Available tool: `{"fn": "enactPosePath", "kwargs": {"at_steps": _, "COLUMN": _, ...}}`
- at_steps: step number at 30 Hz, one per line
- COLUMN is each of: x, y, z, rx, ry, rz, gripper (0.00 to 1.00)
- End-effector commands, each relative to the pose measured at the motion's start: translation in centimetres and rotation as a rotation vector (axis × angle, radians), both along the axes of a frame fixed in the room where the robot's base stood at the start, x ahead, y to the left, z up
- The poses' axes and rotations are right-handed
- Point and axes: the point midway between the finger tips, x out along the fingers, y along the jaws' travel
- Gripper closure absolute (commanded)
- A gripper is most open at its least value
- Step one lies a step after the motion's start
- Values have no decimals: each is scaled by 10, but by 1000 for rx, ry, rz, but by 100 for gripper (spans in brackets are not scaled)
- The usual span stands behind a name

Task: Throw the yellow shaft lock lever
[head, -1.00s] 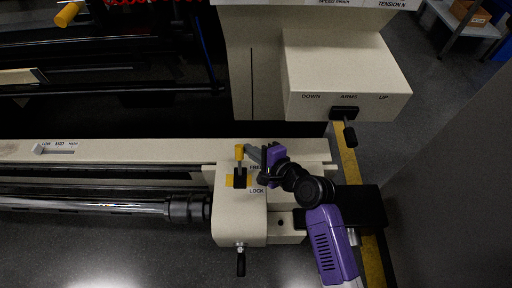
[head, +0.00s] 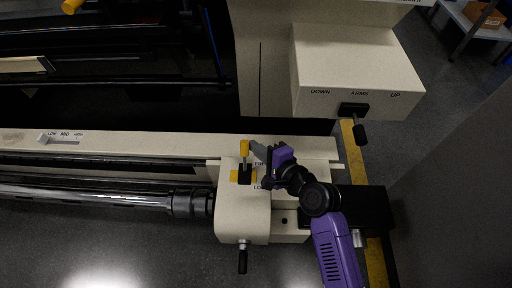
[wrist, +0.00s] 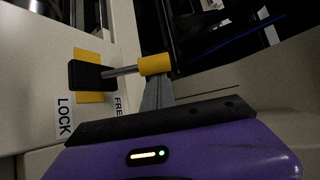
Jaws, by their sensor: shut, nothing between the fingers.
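The shaft lock lever (head: 245,150) has a yellow grip on a thin metal rod. It rises from a black slot block (head: 245,174) on a yellow plate, with the lever toward the FREE side. In the wrist view the yellow grip (wrist: 155,65) is close in front of my gripper (wrist: 158,95), and LOCK and FREE labels show beside the plate. My gripper (head: 258,151) is shut and empty, its grey fingers just right of the yellow grip in the head view. The fingertips look touching or nearly touching the grip; I cannot tell which.
The cream housing (head: 241,220) carries a black-handled crank (head: 242,260) at its front. A box with an ARMS lever (head: 359,133) stands above right. A metal shaft (head: 110,199) runs left from the housing. Dark open floor lies in front.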

Motion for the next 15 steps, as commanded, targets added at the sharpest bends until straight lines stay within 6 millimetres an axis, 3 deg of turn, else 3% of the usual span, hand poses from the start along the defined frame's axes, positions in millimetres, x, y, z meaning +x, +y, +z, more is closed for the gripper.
{"fn": "enactPosePath", "kwargs": {"at_steps": 15, "x": -25, "y": 2, "z": -3, "rx": -7, "ry": -277, "rz": 2, "gripper": 100}}
